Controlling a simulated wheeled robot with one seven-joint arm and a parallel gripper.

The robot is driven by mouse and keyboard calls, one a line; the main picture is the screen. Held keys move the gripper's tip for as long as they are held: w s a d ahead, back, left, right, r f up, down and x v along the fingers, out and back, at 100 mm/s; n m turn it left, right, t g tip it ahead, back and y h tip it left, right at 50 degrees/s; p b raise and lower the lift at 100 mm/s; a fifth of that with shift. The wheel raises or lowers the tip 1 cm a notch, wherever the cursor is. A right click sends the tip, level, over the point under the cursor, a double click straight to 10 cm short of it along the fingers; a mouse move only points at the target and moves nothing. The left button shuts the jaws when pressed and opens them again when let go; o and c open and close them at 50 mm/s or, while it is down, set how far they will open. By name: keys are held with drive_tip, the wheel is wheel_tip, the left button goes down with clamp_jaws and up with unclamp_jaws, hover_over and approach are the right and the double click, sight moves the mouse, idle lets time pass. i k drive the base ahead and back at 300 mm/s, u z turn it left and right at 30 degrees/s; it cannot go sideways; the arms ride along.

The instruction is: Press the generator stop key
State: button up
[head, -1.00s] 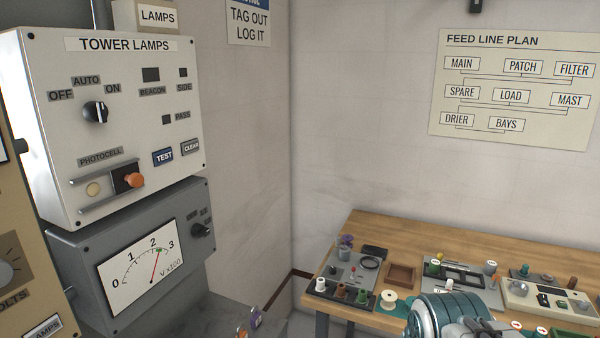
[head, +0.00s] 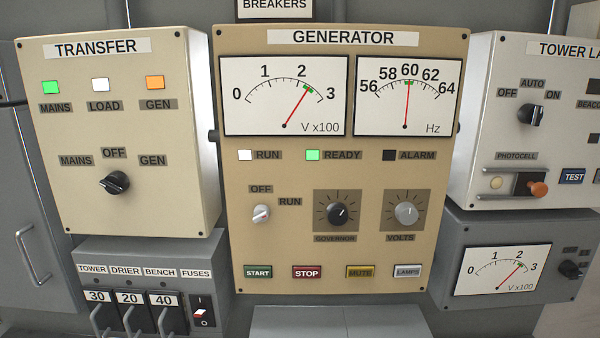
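The tan generator panel (head: 340,170) fills the middle of the head view. Its stop key is a small red key marked STOP (head: 307,272) in the bottom row. The green START key (head: 258,272) is to its left, and the yellow MUTE key (head: 360,272) and pale LAMPS key (head: 407,271) are to its right. The RUN lamp (head: 245,155) looks white, the READY lamp (head: 312,155) is green and the ALARM lamp (head: 389,155) is dark. My gripper is not in view.
The transfer panel (head: 120,135) is at left, above a fuse box (head: 150,285) with levers that stick out. The tower lamps panel (head: 540,125) and a grey meter box (head: 510,258) are at right. A grey box top (head: 340,322) sits below the generator panel.

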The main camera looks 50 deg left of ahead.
sight(299, 272)
drive_tip(key=u, duration=2.05)
